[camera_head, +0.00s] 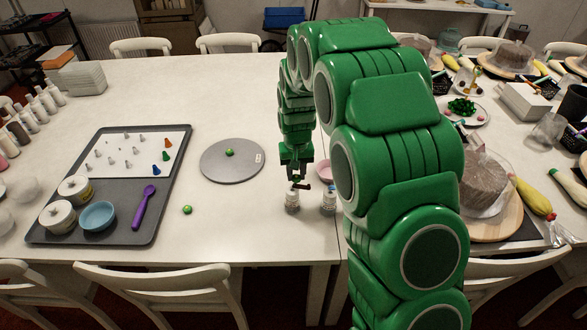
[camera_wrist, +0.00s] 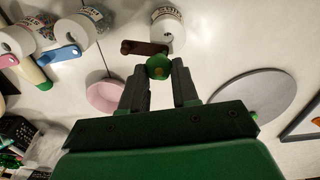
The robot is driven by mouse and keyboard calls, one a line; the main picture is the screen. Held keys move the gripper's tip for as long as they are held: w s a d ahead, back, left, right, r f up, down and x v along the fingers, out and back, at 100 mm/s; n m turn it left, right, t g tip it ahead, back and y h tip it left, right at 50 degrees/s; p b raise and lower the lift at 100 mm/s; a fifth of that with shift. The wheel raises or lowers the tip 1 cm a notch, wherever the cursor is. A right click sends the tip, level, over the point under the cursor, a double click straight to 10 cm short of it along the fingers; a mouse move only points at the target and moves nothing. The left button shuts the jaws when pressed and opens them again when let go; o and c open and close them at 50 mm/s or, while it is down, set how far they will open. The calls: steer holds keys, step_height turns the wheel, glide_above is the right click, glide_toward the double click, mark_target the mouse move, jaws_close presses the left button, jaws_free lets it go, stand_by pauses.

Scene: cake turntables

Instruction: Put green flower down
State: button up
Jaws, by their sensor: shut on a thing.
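In the wrist view, my gripper (camera_wrist: 158,82) is shut on a small round green flower (camera_wrist: 158,66) at its fingertips. In the head view, my gripper (camera_head: 297,178) hangs low over the table, right of the turntable and just above a white jar (camera_head: 292,201); the held flower cannot be made out there. Another small green flower (camera_head: 230,152) sits on the grey turntable (camera_head: 210,165). A third one (camera_head: 187,209) lies on the bare table between the turntable and the tray.
A second jar (camera_head: 328,200) and a pink bowl (camera_head: 324,170) stand close to my gripper. A dark red handle (camera_wrist: 142,47) reaches across the jar. A grey tray (camera_head: 60,230) with nozzles, bowls and a purple spoon lies left. The table front of the turntable is mostly clear.

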steer(key=shift+s+d+r, duration=0.15)
steer(key=shift+s+r, duration=0.15)
steer(key=shift+s, duration=0.4)
steer(key=shift+s+d+r, duration=0.1)
steer(key=shift+s+r, duration=0.2)
steer(key=shift+s, duration=0.35)
steer(key=shift+s+d+r, duration=0.15)
steer(key=shift+s+r, duration=0.15)
steer(key=shift+s, duration=0.4)
steer(key=w+a+n, duration=0.3)
steer(key=w+a, duration=0.4)
steer(key=a, duration=0.2)
steer(key=n, duration=0.4)
glide_above(226, 162)
steer(key=shift+d+f, duration=0.1)
steer(key=shift+f, duration=3.9)
steer(key=shift+f, duration=0.1)
steer(key=shift+w+f, duration=0.1)
steer(key=shift+f, duration=0.05)
steer(key=shift+f, duration=1.5)
steer(key=shift+f, duration=0.1)
